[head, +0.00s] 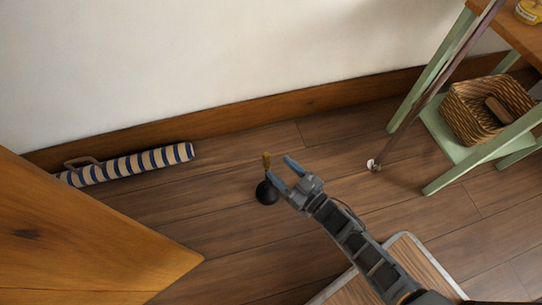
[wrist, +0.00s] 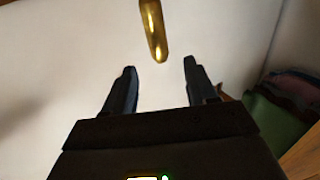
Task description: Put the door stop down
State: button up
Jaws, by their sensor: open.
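The door stop is a round black weight (head: 267,193) with an upright brass handle (head: 266,160). It appears to rest on the plank floor, upright. My gripper (head: 281,170) is open just to the right of it, with its blue-grey fingers pointing toward the handle. In the wrist view the brass handle (wrist: 153,28) shows at the top, beyond the tips of my gripper (wrist: 160,75) and apart from both fingers. The black weight is out of the wrist view.
A wooden panel (head: 80,245) fills the lower left. A striped roll (head: 130,165) lies by the skirting board. At right stand a green-legged table (head: 448,180) with a wicker basket (head: 480,120), and a leaning stick (head: 430,90). Floor around the door stop is clear.

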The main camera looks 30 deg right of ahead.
jog(key=shift+s+d+p, duration=0.2)
jog(key=shift+s+d, duration=0.05)
jog(key=shift+s, duration=1.05)
jog(key=shift+s+d+p, duration=0.15)
jog(key=shift+s+d, duration=0.05)
jog(key=shift+s, duration=1.1)
jog(key=s+r+m+g+h, duration=0.1)
jog(key=s+r+h, duration=0.2)
jog(key=s+r, duration=1.15)
jog(key=s+a+r+g, duration=0.1)
jog(key=s+r, duration=0.3)
jog(key=r, duration=0.4)
jog(key=s+a+r+m+g, duration=0.1)
jog(key=s+r, duration=0.3)
jog(key=r, duration=0.4)
jog(key=shift+r, duration=0.15)
jog(key=shift+c, duration=0.3)
